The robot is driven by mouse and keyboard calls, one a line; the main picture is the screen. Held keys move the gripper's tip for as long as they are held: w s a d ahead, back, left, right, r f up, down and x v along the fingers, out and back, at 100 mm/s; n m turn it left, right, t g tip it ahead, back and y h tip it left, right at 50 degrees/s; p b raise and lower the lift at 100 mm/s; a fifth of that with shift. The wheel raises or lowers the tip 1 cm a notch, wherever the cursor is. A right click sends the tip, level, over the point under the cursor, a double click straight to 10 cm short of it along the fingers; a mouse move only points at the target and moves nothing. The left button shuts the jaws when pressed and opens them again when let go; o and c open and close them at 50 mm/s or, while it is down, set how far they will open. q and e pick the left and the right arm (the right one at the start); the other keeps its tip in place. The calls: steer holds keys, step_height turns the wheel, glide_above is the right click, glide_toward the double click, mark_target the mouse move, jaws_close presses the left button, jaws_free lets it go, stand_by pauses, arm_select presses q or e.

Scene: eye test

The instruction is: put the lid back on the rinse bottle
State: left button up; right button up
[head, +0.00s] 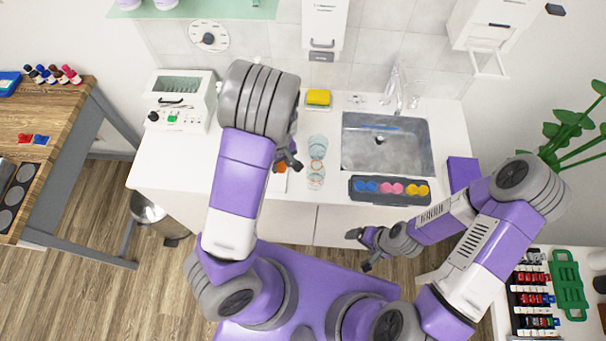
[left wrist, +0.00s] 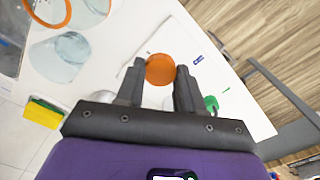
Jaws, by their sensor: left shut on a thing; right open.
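My left gripper (head: 290,162) is above the counter, left of a row of clear vessels. In the left wrist view its two fingers (left wrist: 160,85) are shut on a round orange lid (left wrist: 160,69). A bit of the orange lid also shows beside the gripper in the head view (head: 281,168). Clear vessels (head: 317,146) stand just right of the gripper; in the left wrist view one has an orange ring (left wrist: 66,20). I cannot tell which is the rinse bottle. My right gripper (head: 367,247) is open and empty, in front of the counter.
A sink (head: 387,155) with a tap (head: 397,88) is at the right. In front of it lies a dark tray (head: 360,196) of coloured discs. A yellow sponge (head: 318,97) lies behind the vessels. A white machine (head: 181,100) stands at the left. The counter's front left is clear.

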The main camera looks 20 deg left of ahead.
arm_select(q)
steer(key=w+d+f+m+b, duration=0.1)
steer(key=w+d+m+b, duration=0.2)
steer(key=m+b, duration=0.6)
steer(key=shift+w+d+f+b, duration=0.4)
steer(key=shift+w+b, duration=0.45)
steer(key=shift+w, duration=0.15)
steer(key=shift+r, duration=0.1)
